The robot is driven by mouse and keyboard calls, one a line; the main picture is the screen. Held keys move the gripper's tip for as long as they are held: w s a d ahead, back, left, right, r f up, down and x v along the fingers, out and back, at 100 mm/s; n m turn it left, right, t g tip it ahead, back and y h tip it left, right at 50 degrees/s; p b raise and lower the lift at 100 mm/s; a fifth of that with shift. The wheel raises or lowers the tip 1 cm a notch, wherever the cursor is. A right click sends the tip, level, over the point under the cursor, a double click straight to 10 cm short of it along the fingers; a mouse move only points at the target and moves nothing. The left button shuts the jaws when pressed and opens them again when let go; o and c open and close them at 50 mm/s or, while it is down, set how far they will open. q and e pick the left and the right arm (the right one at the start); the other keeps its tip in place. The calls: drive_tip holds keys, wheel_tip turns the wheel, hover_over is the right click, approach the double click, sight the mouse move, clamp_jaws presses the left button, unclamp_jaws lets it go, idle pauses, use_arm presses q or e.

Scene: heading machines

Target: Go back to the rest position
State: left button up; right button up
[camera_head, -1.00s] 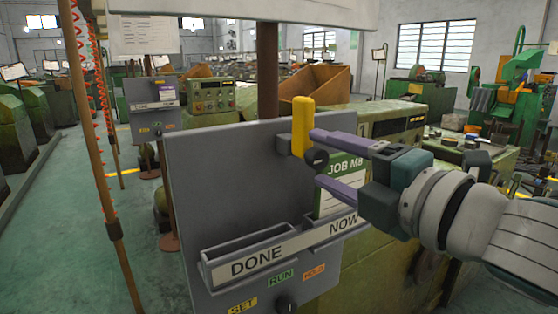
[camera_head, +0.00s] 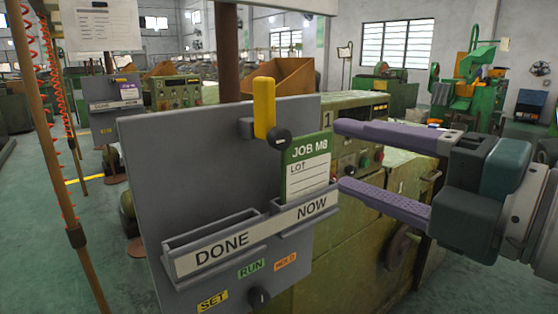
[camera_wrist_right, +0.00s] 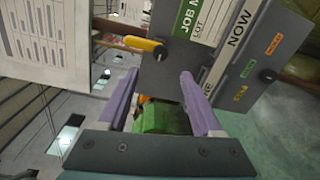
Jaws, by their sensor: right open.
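My right gripper (camera_head: 365,165) is open and empty, its two purple fingers apart, to the right of the grey board (camera_head: 190,160). It also shows in the right wrist view (camera_wrist_right: 160,88) with nothing between its fingers. A yellow handle (camera_head: 264,108) stands upright at the board's top, above a black round knob (camera_head: 279,140). A green and white JOB M8 card (camera_head: 307,168) stands in the NOW slot (camera_head: 305,212). The DONE slot (camera_head: 215,252) to its left looks empty. My left gripper is not in view.
Below the slots are SET, RUN and HOLD labels and a dark knob (camera_head: 258,298). A green machine (camera_head: 350,250) stands right behind the board. A brown post with a red coiled cord (camera_head: 50,140) stands at the left. Green floor lies open at the left.

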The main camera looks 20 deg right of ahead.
idle(0.3)
drive_tip(key=s+d+f+m+g+h, duration=0.2)
drive_tip(key=s+f+m+g+h, duration=0.15)
drive_tip(key=f+m, duration=0.35)
drive_tip(key=s+d+f+m+g+h, duration=0.25)
drive_tip(key=f+m+h, duration=0.2)
drive_tip(key=m, duration=0.35)
drive_tip(key=s+a+f+m+g+y, duration=0.1)
drive_tip(key=s+a+f+m+g, duration=0.1)
drive_tip(key=s+f+m+g, duration=0.3)
drive_tip(key=s+a+f+m+g+y, duration=0.1)
drive_tip(key=s+a+f+m+g, duration=0.1)
drive_tip(key=s, duration=0.6)
wheel_tip(320, 180, up, 32)
drive_tip(key=p, duration=3.2)
drive_tip(key=shift+r, duration=0.25)
